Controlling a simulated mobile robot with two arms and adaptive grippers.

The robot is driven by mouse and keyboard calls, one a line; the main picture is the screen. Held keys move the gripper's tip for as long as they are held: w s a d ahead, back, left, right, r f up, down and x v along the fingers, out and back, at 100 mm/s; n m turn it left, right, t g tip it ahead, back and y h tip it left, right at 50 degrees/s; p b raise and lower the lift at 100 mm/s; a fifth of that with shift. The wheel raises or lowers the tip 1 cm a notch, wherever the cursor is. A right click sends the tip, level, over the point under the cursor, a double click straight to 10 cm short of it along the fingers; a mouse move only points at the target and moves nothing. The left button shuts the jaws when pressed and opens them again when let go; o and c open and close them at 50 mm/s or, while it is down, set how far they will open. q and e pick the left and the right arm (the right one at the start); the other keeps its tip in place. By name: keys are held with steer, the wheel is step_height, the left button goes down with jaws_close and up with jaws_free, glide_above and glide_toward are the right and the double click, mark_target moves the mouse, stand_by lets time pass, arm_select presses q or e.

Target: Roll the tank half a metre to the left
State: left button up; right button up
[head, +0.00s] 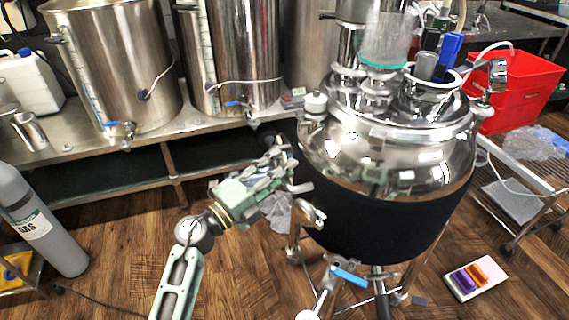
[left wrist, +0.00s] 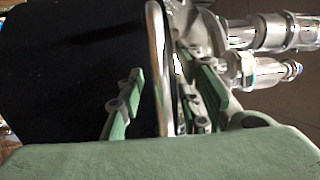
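The tank (head: 385,220) is a polished steel vessel with a black jacket, standing on legs with casters right of centre in the head view. Fittings and clear tubes crowd its lid. My left gripper (head: 285,168) is at the tank's left side, next to the upper part of the black jacket. In the left wrist view the jacket (left wrist: 60,75) fills the left, and a steel bar (left wrist: 157,70) runs upright between the spread fingers of the left gripper (left wrist: 165,95). The fingers look apart, with gaps beside the bar. My right gripper is not in view.
A steel bench (head: 85,148) with large kettles runs along the back. A grey gas cylinder (head: 42,225) stands at the far left. A valve with a blue handle (head: 348,276) sticks out at the tank's front. A red crate (head: 520,88) is at right. Wooden floor lies open left of the tank.

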arm_select(q)
jaws_close()
stand_by(0.3)
stand_by(0.4)
